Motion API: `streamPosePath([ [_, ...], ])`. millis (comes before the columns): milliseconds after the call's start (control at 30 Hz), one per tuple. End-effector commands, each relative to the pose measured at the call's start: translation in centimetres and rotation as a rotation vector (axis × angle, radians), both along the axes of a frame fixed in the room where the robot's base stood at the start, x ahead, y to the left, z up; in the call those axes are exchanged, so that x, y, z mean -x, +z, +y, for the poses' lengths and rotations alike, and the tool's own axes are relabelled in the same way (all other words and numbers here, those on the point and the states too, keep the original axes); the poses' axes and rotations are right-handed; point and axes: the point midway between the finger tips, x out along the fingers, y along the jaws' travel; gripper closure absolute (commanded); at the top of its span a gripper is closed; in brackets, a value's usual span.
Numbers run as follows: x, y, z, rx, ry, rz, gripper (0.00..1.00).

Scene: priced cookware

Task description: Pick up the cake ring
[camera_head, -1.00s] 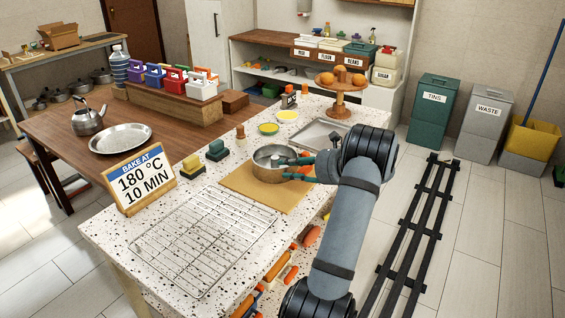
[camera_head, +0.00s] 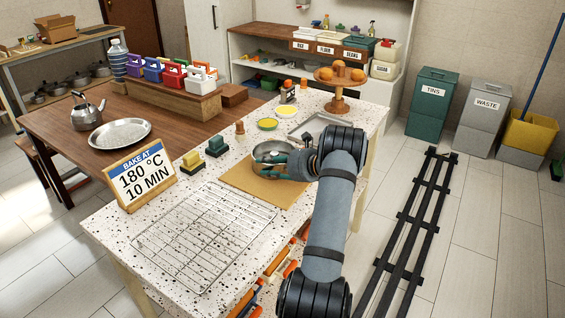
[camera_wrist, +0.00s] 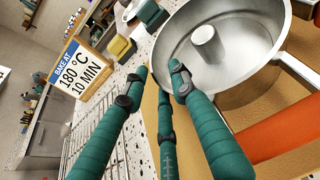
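The cake ring, a silver round pan with a central tube, sits on a tan board on the counter. In the head view its rim (camera_head: 290,145) shows behind my fingers, which hide part of its near side. In the wrist view its inside (camera_wrist: 245,45) fills the upper right. My gripper (camera_head: 270,160) has teal fingers at the pan's near left side. In the wrist view the fingertips (camera_wrist: 158,72) are apart, by the pan's outer wall, with nothing clearly held between them. I cannot tell whether they touch the pan.
The tan board (camera_head: 240,183) lies under the pan. A wire rack (camera_head: 205,235) lies in front. A metal tray (camera_head: 315,126) and a wooden stand (camera_head: 339,95) are behind.

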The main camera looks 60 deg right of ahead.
Motion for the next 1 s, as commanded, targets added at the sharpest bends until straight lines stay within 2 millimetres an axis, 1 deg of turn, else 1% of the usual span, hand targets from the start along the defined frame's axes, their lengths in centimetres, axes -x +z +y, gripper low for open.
streamPosePath([
  [33,-0.01,0.00,0.02,0.000,0.000,0.000,0.77],
  [433,0.06,-0.06,0.01,0.000,0.000,0.001,1.00],
  [1000,0.13,-0.09,-0.03,0.001,-0.001,0.002,1.00],
])
